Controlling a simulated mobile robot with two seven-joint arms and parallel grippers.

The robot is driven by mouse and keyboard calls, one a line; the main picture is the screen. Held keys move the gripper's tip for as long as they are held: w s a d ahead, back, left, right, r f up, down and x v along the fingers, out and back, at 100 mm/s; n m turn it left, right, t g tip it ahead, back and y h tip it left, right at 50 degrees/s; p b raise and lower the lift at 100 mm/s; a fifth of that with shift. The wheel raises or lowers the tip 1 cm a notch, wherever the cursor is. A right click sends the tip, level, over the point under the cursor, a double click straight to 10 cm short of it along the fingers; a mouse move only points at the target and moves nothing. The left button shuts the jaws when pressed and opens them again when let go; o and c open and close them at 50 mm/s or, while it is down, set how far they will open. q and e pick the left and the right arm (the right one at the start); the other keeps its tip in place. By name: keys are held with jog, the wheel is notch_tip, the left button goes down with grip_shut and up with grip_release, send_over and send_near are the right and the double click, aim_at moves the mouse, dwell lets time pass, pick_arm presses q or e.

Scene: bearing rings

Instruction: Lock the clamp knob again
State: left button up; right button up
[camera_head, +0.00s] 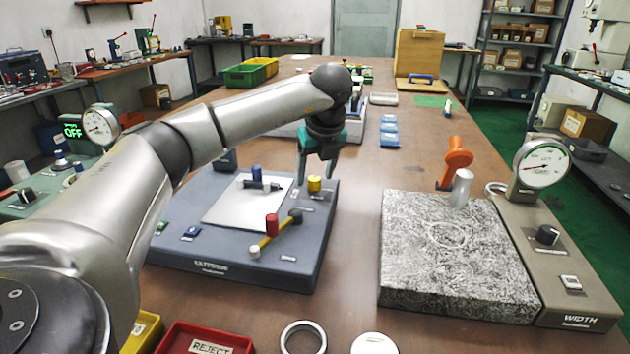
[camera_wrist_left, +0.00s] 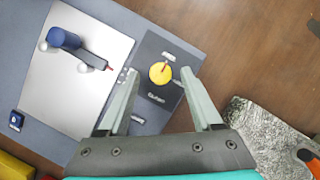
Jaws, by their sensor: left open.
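A yellow knob (camera_head: 314,184) with a small red mark stands on the right part of the blue-grey gauge base (camera_head: 230,268). In the left wrist view the yellow knob (camera_wrist_left: 160,75) sits on a dark plate with small labels, too small to read surely. My left gripper (camera_head: 317,170) points down at the knob. In the left wrist view my left gripper (camera_wrist_left: 160,90) is open, with one finger on each side of the knob. Whether the fingers touch it cannot be told. My right gripper is not in view.
On the base are a pale plate (camera_head: 225,211), a blue-topped post (camera_head: 256,173) and a yellow lever with a red cylinder (camera_head: 272,224). A granite block (camera_head: 440,285) with a dial gauge (camera_head: 541,164) stands right. A ring (camera_head: 303,338) and red reject bin (camera_head: 205,340) lie in front.

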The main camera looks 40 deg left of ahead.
pick_arm(q)
jog(key=shift+w+a+f, duration=0.1)
jog(key=shift+a+f, duration=0.05)
jog(key=shift+f, duration=0.45)
grip_shut()
dwell(0.3)
